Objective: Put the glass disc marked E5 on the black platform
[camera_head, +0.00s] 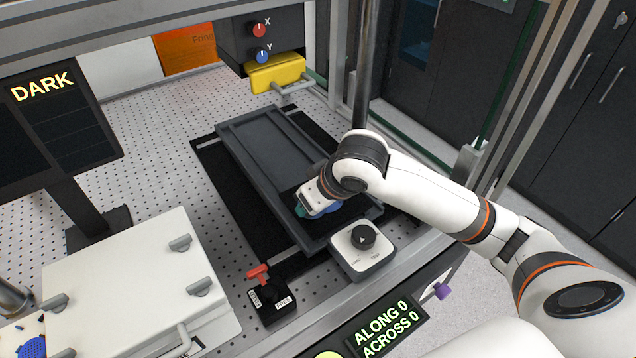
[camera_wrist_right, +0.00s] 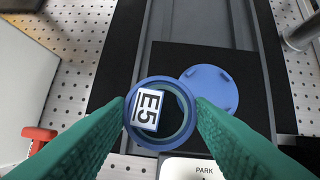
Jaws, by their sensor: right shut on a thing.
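The glass disc marked E5 (camera_wrist_right: 176,116) has a blue rim and a white label, and shows in the right wrist view. My right gripper (camera_wrist_right: 162,108), with green fingers, is shut on its rim from both sides. A black square platform (camera_wrist_right: 168,62) lies below and beyond it. A plain blue round piece (camera_wrist_right: 212,82) lies on the platform, partly hidden by the held disc. In the head view my right gripper (camera_head: 316,206) is low over the near end of the grey tray; its wrist hides most of the disc. My left gripper is not in view.
The long grey tray (camera_head: 262,150) is bare at its far end. A white knob box (camera_head: 362,250) stands close to my right gripper. A red-handled black switch (camera_head: 272,298) and a white lidded case (camera_head: 130,275) are at left. A yellow block (camera_head: 276,72) hangs behind.

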